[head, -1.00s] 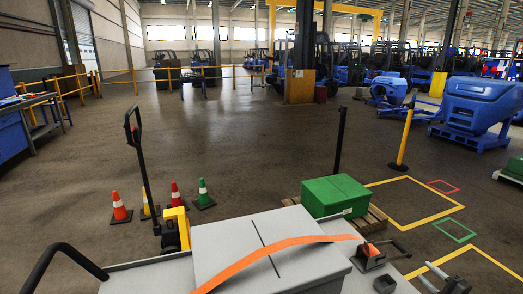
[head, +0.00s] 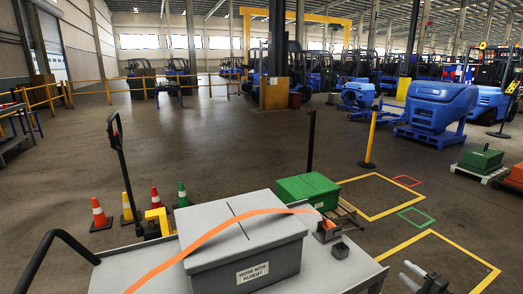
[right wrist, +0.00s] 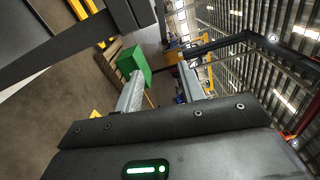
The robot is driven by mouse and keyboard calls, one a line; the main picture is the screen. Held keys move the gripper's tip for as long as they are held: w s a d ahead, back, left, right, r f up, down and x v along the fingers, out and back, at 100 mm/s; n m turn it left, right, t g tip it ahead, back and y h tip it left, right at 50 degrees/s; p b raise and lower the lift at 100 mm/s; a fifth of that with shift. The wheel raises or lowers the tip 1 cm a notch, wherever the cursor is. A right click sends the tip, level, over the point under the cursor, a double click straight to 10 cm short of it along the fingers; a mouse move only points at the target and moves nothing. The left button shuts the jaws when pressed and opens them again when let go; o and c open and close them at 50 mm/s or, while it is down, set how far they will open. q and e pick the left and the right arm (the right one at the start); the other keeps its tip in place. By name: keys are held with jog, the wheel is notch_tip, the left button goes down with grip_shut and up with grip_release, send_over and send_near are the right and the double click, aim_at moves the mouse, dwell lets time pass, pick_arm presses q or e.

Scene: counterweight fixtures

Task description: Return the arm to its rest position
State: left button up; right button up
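My right gripper (head: 410,275) is low at the right in the head view, beside the right end of the grey cart top and over the floor. In the right wrist view its two fingers (right wrist: 160,90) stand apart with nothing held between them. The rest of my right arm is mostly out of the head view. My left gripper is not in view.
A grey lidded box (head: 260,255) with an orange strap (head: 215,233) stands on the cart top (head: 345,272). A green box (head: 307,188) sits on a pallet behind it. Yellow-marked floor (head: 455,258) is clear.

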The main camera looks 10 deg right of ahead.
notch_tip(320, 180, down, 15)
jog(key=n+g+h, duration=0.4)
jog(key=n, duration=0.4)
jog(key=s+a+f+n+g+h, duration=0.1)
jog(key=s+a+f+n+g, duration=0.15)
jog(key=s+f, duration=0.45)
jog(key=s+a+f+n+g, duration=0.2)
jog(key=s+a+f+n, duration=0.15)
jog(key=f, duration=0.55)
jog(key=s+a+f+n+g, duration=0.2)
jog(key=s+a+f, duration=0.5)
jog(key=s, duration=0.3)
jog(key=s+a+f+n+g, duration=0.25)
jog(key=s+a+f, duration=0.35)
jog(key=s, duration=0.5)
jog(key=s+a+f+g, duration=0.1)
jog(key=s+a, duration=0.5)
jog(key=s, duration=0.3)
jog(key=s+a+f+g, duration=0.2)
jog(key=s+a, duration=0.5)
jog(key=s, duration=0.2)
jog(key=shift+s+f+n+y, duration=0.25)
jog(key=shift+s+n+y, duration=0.05)
jog(key=shift+s+n, duration=0.1)
